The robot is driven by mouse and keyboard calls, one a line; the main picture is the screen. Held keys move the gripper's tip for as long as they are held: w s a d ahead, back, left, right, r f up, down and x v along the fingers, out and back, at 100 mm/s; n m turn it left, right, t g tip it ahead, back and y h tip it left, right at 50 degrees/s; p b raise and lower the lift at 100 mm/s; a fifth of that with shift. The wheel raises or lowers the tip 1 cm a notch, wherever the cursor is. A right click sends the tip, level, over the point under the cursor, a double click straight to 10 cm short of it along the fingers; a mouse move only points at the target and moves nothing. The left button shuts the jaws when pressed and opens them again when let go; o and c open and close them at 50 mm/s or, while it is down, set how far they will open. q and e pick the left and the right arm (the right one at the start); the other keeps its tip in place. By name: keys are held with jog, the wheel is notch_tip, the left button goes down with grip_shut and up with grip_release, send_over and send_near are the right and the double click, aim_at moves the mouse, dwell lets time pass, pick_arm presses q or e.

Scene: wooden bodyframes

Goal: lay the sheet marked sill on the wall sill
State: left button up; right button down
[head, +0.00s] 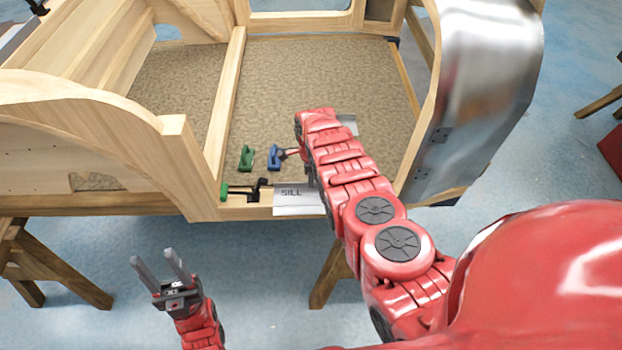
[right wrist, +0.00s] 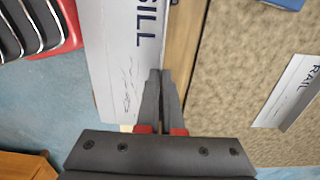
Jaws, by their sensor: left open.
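The pale metal sheet marked SILL (head: 292,203) lies at the wooden wall sill (head: 238,213), its near part reaching out past the sill's front edge. In the right wrist view the sheet (right wrist: 120,60) runs beside the bare wood of the sill (right wrist: 186,45). My right gripper (right wrist: 160,74) has its fingertips close together at the sheet's inner edge, seemingly pinching it. My right arm hides the sheet's right end in the head view. Whether the sheet rests fully on the wood, I cannot tell. My left gripper (head: 163,262) is open and empty, in front of the frame.
A black clamp (head: 258,190) with a green end sits on the sill left of the sheet. A green clamp (head: 246,157) and a blue clamp (head: 273,157) stand on the floor panel. A sheet marked RAIL (right wrist: 290,92) lies inside the frame. A curved metal panel (head: 478,80) rises at right.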

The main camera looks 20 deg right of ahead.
jog(key=shift+c, duration=2.2)
grip_release()
jog(key=shift+r+p, duration=3.2)
jog(key=shift+r, duration=0.35)
